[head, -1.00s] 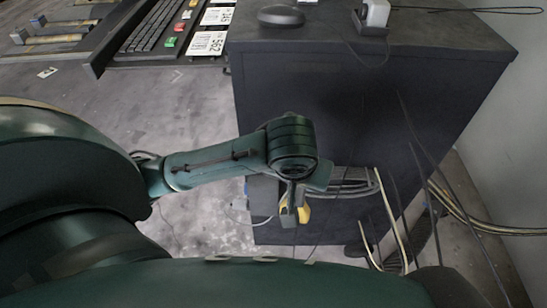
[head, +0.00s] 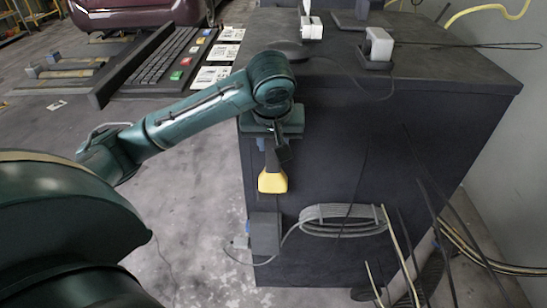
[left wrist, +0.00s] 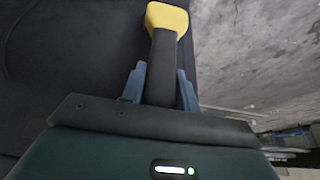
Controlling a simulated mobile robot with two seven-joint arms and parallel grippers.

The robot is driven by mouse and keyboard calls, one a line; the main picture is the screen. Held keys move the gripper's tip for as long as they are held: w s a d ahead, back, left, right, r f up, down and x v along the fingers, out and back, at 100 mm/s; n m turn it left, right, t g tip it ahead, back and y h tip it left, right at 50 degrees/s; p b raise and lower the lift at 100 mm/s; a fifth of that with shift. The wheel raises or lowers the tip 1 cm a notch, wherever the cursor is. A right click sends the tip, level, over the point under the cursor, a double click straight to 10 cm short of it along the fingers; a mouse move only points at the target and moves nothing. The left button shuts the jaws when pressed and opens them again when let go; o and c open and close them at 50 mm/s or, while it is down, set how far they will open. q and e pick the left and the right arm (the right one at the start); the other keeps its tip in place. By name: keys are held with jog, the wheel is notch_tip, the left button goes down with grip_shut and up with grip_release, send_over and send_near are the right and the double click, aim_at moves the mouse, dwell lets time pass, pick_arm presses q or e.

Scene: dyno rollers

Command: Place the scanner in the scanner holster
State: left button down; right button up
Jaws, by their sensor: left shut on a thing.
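The scanner (head: 272,181) has a yellow head and a black handle. My left gripper (head: 274,144) is shut on the handle, and the scanner hangs with its yellow head down in front of the dark cabinet's front face, below the top edge. In the left wrist view, the blue fingers of the gripper (left wrist: 161,88) lie on both sides of the black handle, with the scanner's yellow head (left wrist: 167,18) beyond them. A small black stand with a white-grey part (head: 378,47) is on the cabinet top; I cannot tell whether it is the holster. My right gripper is not in view.
The dark cabinet (head: 340,110) has a black mouse (head: 288,51) and a white item (head: 312,28) on top. A keyboard (head: 165,58) and number cards (head: 212,77) lie to its left. Coiled grey cable (head: 345,220) and loose cables hang at the front and right.

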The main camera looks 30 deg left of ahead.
pick_arm(q)
jog(key=w+x, duration=0.1)
jog(key=x, duration=0.7)
jog(key=shift+a+r, duration=0.25)
jog(key=shift+a, duration=0.1)
jog(key=shift+f, duration=0.15)
jog(key=c, duration=1.1)
grip_release()
jog(key=shift+o, duration=0.2)
